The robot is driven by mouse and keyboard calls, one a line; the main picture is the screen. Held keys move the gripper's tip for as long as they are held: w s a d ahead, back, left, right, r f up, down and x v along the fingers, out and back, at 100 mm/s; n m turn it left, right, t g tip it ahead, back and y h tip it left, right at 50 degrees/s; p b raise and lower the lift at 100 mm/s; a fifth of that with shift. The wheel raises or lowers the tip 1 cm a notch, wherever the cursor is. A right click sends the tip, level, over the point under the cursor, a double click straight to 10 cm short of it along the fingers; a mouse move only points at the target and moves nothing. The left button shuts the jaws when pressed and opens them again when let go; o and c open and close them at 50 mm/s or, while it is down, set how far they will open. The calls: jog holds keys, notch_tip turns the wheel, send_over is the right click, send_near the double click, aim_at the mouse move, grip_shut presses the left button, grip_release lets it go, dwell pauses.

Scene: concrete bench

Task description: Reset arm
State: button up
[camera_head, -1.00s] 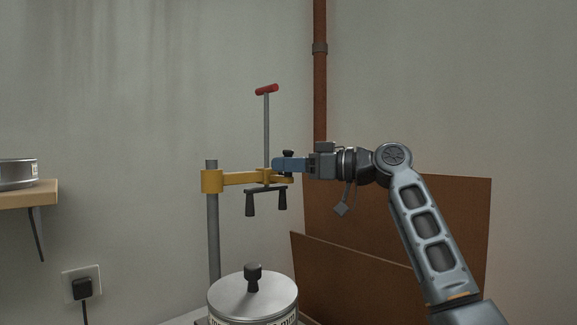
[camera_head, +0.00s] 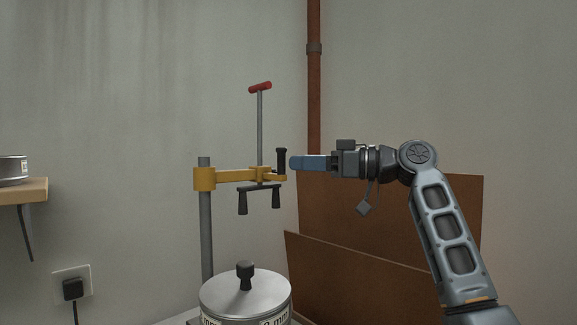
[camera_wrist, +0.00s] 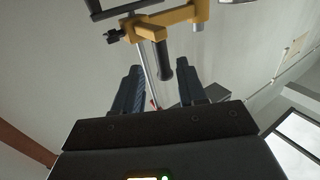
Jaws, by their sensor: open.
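My gripper (camera_head: 291,163) is at the middle of the head view, level and pointing left, with blue fingers.
The yellow arm sits on a grey post (camera_head: 206,235), with a red-topped rod (camera_head: 260,120) through it. A lidded metal pot (camera_head: 240,297) stands below. Brown boards (camera_head: 350,270) lean on the wall behind my arm. A wooden shelf (camera_head: 25,190) is at far left.

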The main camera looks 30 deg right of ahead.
jog(key=shift+v, duration=1.1)
